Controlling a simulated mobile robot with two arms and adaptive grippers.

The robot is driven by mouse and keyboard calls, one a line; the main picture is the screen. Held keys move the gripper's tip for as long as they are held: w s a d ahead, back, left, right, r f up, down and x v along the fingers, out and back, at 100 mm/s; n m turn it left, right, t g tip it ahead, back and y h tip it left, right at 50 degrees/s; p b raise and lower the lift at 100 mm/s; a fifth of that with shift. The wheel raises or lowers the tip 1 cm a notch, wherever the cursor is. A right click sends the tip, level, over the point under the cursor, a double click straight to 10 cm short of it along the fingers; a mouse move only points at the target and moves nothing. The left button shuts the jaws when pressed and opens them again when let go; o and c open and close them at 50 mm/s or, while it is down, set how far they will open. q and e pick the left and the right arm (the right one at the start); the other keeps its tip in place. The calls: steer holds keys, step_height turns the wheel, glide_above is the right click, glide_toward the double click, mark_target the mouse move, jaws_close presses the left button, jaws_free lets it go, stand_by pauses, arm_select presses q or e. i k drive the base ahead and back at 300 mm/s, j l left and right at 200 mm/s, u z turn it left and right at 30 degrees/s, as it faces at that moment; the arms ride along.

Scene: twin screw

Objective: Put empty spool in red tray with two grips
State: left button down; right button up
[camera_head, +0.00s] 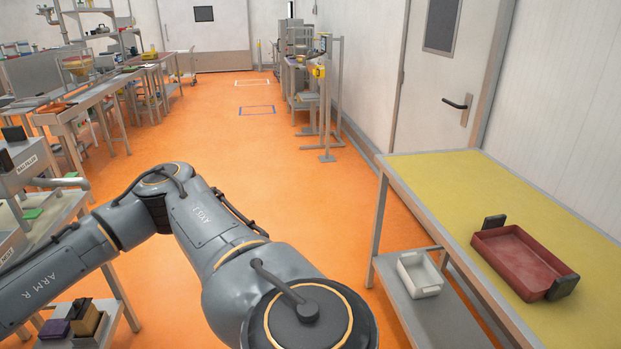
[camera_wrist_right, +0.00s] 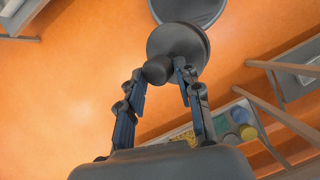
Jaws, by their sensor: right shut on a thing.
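The red tray (camera_head: 520,262) lies on the yellow table top at the right of the head view. It has a dark block at each end, and its inside looks empty. In the right wrist view, my right gripper (camera_wrist_right: 170,72) is shut on a dark grey spool (camera_wrist_right: 178,42). The spool's round flange faces the camera beyond the fingertips, and its hub end sits between them. I see no wound material on it. Another grey disc (camera_wrist_right: 188,10) is cut off at the top edge; I cannot tell whether it belongs to the spool. My left gripper is not in view.
The yellow table (camera_head: 440,180) has free room around the tray. A white bin (camera_head: 419,274) stands on the lower shelf (camera_head: 430,315) beside it. A cart (camera_head: 45,230) with equipment stands at the left. The orange floor (camera_head: 260,180) between them is clear.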

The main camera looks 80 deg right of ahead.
mark_target(526, 270)
steer(key=z, duration=2)
steer(key=i+l+z, duration=0.2)
steer(key=l+z, duration=0.2)
steer(key=i+l+z, duration=0.2)
steer(key=z, duration=0.25)
steer(key=i+l+z, duration=0.15)
steer(key=i+z, duration=0.25)
